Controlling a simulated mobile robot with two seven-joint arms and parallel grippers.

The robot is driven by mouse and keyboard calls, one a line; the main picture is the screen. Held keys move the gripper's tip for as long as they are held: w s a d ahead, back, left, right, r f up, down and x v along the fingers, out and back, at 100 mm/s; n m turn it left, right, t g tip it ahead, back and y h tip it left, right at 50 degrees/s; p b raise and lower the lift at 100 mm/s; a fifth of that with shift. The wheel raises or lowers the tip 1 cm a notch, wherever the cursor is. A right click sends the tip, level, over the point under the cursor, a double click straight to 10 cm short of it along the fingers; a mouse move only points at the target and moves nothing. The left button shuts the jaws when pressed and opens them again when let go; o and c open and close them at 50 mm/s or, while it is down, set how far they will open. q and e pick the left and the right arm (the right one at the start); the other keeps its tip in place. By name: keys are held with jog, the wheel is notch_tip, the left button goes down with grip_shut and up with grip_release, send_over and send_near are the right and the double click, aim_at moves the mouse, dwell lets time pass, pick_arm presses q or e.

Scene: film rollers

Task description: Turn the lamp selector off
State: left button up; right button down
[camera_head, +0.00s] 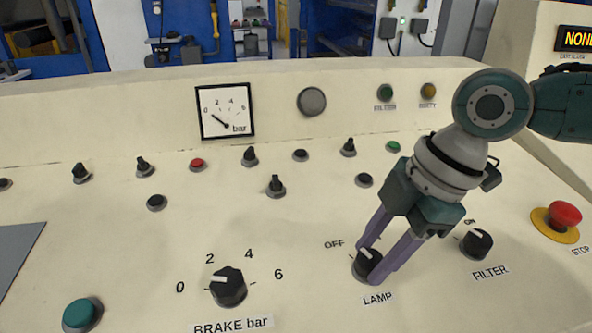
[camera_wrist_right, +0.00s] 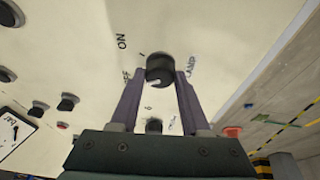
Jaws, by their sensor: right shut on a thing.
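The lamp selector (camera_head: 365,266) is a black round knob on the cream panel, above the LAMP label (camera_head: 377,298). In the right wrist view, the knob (camera_wrist_right: 160,66) sits between the fingertips. The ON label (camera_wrist_right: 122,41) shows there, and a finger partly covers OFF. My left gripper is not in view.
The filter knob (camera_head: 477,244) stands close to the right of my gripper. A red stop button (camera_head: 564,216) is further right. The brake knob (camera_head: 228,288) is to the left. Several small knobs and buttons line the panel behind, below a pressure gauge (camera_head: 225,111).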

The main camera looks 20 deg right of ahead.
jog(key=shift+n, duration=0.6)
jog(key=shift+c, duration=1.9)
grip_release()
jog(key=v, duration=1)
jog(key=shift+w+p, duration=0.2)
jog(key=shift+p, duration=0.25)
